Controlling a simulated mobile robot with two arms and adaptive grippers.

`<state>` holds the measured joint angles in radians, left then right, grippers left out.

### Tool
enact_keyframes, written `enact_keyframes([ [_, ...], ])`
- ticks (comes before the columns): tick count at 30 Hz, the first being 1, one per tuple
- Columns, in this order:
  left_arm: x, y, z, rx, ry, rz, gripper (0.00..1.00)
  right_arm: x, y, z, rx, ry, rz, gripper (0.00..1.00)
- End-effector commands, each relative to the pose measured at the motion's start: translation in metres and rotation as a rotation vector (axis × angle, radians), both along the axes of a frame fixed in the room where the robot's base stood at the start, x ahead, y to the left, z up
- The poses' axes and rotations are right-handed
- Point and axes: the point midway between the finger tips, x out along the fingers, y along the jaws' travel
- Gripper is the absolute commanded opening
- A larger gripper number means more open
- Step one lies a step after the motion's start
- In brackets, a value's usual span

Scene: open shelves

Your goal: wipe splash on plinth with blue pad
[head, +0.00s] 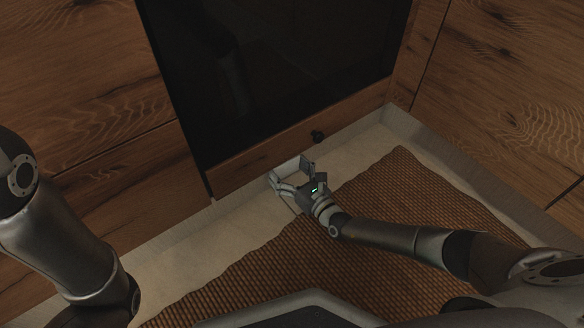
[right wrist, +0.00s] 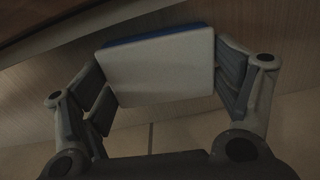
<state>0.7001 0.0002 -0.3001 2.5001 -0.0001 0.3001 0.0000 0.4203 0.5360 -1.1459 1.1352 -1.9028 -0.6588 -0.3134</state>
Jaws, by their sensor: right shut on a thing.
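My right gripper (head: 292,175) is low at the pale plinth (head: 355,131) under the dark-fronted cabinet. In the right wrist view the gripper (right wrist: 160,82) is shut on the blue pad (right wrist: 158,64), one finger at each side. The pad shows a plain whitish face toward the camera and a thin blue edge along its top. The plinth (right wrist: 270,50) fills the background behind it; I cannot tell whether the pad touches it. No splash can be made out; the pad and gripper cover part of the plinth. My left gripper is out of view; only its arm shows at the left.
A brown woven mat (head: 400,200) lies on the pale floor under my right arm. Wooden cabinet fronts (head: 90,90) stand left and right, meeting in a corner at the right.

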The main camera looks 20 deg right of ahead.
Motion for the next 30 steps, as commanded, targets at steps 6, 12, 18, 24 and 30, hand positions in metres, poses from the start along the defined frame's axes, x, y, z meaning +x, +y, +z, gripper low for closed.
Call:
enact_keyframes([
  [6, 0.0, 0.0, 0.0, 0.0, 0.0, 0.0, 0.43, 0.0, -0.001, -0.001, -0.001, 0.001, -0.001, 0.65],
  [12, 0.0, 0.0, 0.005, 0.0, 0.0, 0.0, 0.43, -0.013, -0.006, -0.001, -0.002, 0.003, -0.001, 0.65],
  [18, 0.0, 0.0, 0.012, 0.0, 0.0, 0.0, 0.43, -0.032, -0.013, 0.0, -0.002, 0.003, -0.001, 0.65],
  [24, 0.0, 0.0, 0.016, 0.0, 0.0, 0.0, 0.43, -0.05, -0.019, 0.0, -0.003, 0.002, -0.001, 0.65],
  [30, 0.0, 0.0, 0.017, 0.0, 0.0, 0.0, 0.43, -0.057, -0.022, -0.001, -0.003, 0.002, -0.001, 0.65],
])
